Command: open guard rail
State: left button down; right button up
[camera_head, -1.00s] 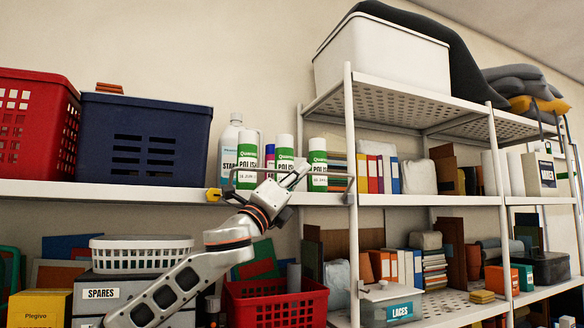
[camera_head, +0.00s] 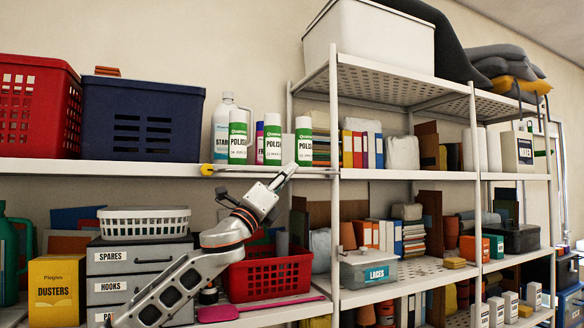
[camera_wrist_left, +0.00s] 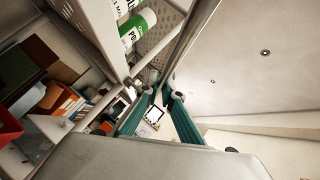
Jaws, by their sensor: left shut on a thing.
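The guard rail (camera_head: 240,174) is a thin metal bar lying low along the front edge of the middle shelf, below the bases of the bottles. A yellow knob (camera_head: 207,170) marks its left end. My left gripper (camera_head: 290,169) is at the rail, right of its middle, and is shut on it. In the left wrist view the teal fingers (camera_wrist_left: 158,92) are close together, and the bar between them is hard to make out. The white-and-green polish bottles (camera_head: 272,140) stand upright on the shelf behind the rail. My right gripper is not in view.
A blue basket (camera_head: 140,120) and a red basket (camera_head: 38,105) stand left on the same shelf. Below are a white basket (camera_head: 145,222), grey drawers and a red basket (camera_head: 270,277). A white upright post (camera_head: 333,120) stands just right of the rail.

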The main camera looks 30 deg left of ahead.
pick_arm(q)
jog(key=shift+f, duration=0.3)
dwell(0.4)
jog(key=c, duration=2.2)
grip_release()
jog(key=shift+s+a+f, duration=0.1)
jog(key=shift+s+f, duration=0.25)
jog(key=s+a, duration=0.1)
jog(key=s, duration=0.3)
jog(key=s+a, duration=0.1)
jog(key=s, duration=0.7)
jog(key=shift+a, duration=0.4)
